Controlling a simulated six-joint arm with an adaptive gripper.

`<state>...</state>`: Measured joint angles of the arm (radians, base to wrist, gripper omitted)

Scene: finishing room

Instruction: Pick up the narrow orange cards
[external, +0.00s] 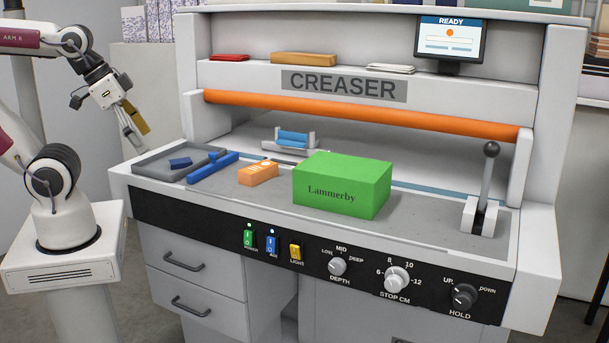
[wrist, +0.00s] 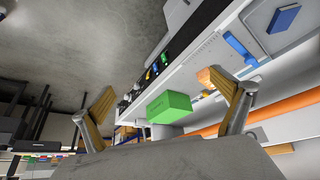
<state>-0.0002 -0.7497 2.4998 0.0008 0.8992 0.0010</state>
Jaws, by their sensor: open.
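The narrow orange cards (external: 258,174) appear as a small orange block-like stack with a pale mark on top. They lie on the grey bed of the creaser, left of the green Lammerby box (external: 342,187). In the wrist view the orange cards (wrist: 203,77) show beside the right finger, which may hide part of them. My gripper (external: 141,139) is open and empty, up in the air beyond the left end of the bed, well apart from the cards. In the wrist view its tan-padded fingers (wrist: 167,86) are spread wide.
A blue tool (external: 212,167) and a grey tray (external: 176,162) with a blue piece lie left of the cards. A blue-topped holder (external: 292,139) stands behind. An orange roller bar (external: 360,112) spans above the bed. A lever (external: 487,180) stands at right.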

